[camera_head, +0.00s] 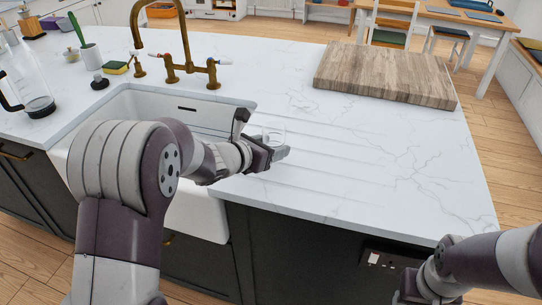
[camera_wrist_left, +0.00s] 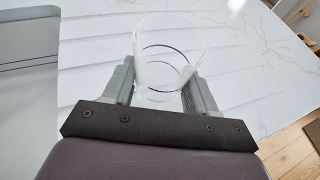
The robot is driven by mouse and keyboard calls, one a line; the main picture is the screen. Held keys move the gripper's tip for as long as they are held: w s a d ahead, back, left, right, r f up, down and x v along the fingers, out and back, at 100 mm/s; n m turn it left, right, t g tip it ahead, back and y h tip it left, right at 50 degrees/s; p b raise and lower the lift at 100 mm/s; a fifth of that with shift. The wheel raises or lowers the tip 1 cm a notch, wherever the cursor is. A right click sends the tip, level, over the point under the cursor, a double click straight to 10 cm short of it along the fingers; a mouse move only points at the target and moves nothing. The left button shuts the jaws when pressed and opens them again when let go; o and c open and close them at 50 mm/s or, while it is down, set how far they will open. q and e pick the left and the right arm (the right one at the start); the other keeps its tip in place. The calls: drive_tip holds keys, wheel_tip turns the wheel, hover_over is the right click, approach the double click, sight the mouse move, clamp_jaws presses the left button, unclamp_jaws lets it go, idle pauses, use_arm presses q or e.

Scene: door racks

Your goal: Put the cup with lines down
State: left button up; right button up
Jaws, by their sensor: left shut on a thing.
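A clear glass cup (camera_wrist_left: 168,55) with a ringed rim and base stands between the two fingers of my left gripper (camera_wrist_left: 160,90) in the left wrist view. The left gripper is shut on it. In the head view the cup (camera_head: 273,134) shows faintly at the tip of my left gripper (camera_head: 268,152), over the white marble counter (camera_head: 350,150) just right of the sink. I cannot tell whether its base touches the counter.
The white sink (camera_head: 135,108) is left of the gripper, with a brass tap (camera_head: 185,65) behind it. A wooden board (camera_head: 385,75) lies at the back right. A glass jug (camera_head: 32,95) and sponge (camera_head: 115,67) are at the left. Grooved counter right of the cup is clear.

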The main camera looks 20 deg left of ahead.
use_arm(q)
wheel_tip(320, 180, down, 3)
drive_tip(key=shift+s+f, duration=0.1)
drive_tip(key=shift+f, duration=0.2)
drive_tip(key=shift+f+b, duration=0.15)
drive_tip(key=shift+b, duration=0.2)
drive_tip(key=o, duration=1.1)
drive_tip(key=shift+r+p, duration=0.4)
drive_tip(key=shift+p, duration=0.05)
drive_tip(key=v, duration=1.2)
drive_tip(key=shift+f+b, duration=0.15)
drive_tip(key=shift+b, duration=0.15)
